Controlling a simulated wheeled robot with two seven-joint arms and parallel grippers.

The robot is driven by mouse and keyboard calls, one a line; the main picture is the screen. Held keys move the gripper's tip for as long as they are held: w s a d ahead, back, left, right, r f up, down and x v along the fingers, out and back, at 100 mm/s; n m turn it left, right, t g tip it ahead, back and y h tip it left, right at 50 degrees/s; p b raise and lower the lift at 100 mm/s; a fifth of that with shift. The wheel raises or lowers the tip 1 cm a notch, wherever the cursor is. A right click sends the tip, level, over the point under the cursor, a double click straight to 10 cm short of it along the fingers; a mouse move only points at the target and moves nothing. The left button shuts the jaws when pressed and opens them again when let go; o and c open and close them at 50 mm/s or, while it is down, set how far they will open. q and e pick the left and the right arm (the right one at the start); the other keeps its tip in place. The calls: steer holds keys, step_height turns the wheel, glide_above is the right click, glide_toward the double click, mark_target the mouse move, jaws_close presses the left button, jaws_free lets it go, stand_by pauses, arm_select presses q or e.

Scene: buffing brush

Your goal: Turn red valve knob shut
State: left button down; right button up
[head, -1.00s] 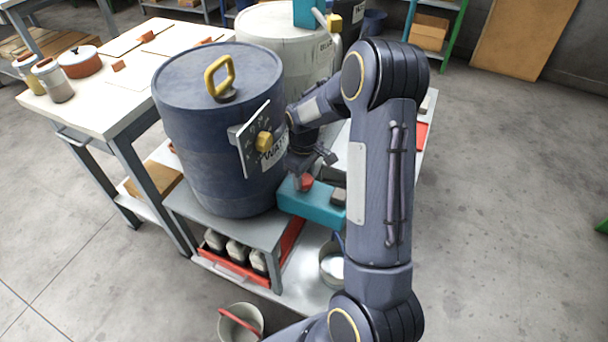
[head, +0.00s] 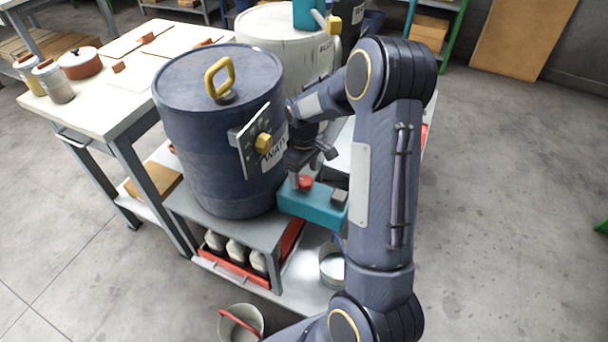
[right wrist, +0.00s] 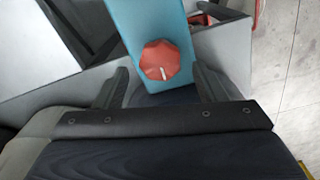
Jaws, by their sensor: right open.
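The red valve knob (head: 305,183) sits on top of a teal box (head: 312,205) beside the dark blue drum. In the right wrist view the knob (right wrist: 162,62) shows as a red lobed disc with a white mark, on the teal surface (right wrist: 150,25). My right gripper (head: 312,170) is open just above the knob, with its fingers pointing down. In the right wrist view my right gripper (right wrist: 162,85) has one finger on each side of the knob's line, apart from it. The knob lies a little beyond the fingertips there. My left gripper is out of view.
The blue drum (head: 205,130) with a yellow handle stands left of the box. Its plate with a yellow knob (head: 264,143) sticks out close to my right gripper. A pale drum (head: 275,35) stands behind. A metal pan (head: 331,265) and a bucket (head: 240,322) are lower down.

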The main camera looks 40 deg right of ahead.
mark_target(304, 180)
step_height(304, 180, up, 6)
steer(key=shift+f+p, duration=0.15)
steer(key=shift+p, duration=0.25)
steer(key=s+a+r+m+t+y, duration=0.25)
steer(key=s+a+r, duration=0.35)
steer(key=s+a, duration=0.4)
steer(key=s+a+r+m+t+y, duration=0.1)
steer(key=s+a+r+m+t, duration=0.3)
steer(key=s+a, duration=0.6)
step_height(304, 180, up, 16)
steer(key=s+d+n+p, duration=0.2)
steer(key=p, duration=1.2)
steer(key=shift+d+f+g, duration=0.15)
steer(key=shift+d+g, duration=0.2)
steer(key=shift+g, duration=0.1)
